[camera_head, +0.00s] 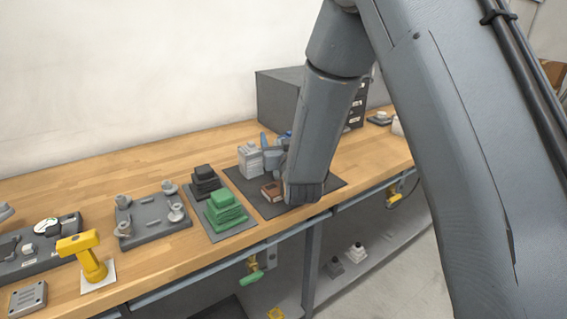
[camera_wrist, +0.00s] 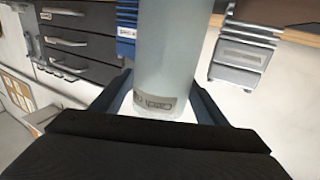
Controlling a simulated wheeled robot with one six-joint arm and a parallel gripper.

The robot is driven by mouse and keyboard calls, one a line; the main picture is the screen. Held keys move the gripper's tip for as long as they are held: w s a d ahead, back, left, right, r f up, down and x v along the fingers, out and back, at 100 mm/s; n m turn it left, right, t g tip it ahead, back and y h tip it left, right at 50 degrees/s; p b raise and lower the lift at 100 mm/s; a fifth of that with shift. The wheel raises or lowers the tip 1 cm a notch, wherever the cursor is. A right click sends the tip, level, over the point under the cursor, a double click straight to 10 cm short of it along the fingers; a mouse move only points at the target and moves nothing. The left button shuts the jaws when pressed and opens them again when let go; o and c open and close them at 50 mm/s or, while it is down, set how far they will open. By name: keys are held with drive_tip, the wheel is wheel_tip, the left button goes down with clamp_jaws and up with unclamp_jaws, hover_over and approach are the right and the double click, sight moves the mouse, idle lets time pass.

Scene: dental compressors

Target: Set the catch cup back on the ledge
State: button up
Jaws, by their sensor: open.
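In the wrist view a pale grey-blue cylinder (camera_wrist: 172,55) with a small label near its lower end stands between the fingers of my gripper (camera_wrist: 160,100). It looks like the catch cup. My gripper is open, with one dark finger on each side of the cylinder; I cannot tell whether either touches it. I cannot make out the ledge for certain in either view.
A light grey container (camera_head: 250,161) and a brown block (camera_head: 271,191) are on the mat close to my arm. Green stacked blocks (camera_head: 224,209), a grey fixture plate (camera_head: 152,226) and a yellow T-shaped part (camera_head: 90,258) stand leftward. A grey drawer cabinet (camera_head: 280,98) is behind.

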drive_tip(key=shift+c, duration=0.4)
drive_tip(key=c, duration=1.5)
drive_tip(key=shift+o, duration=0.2)
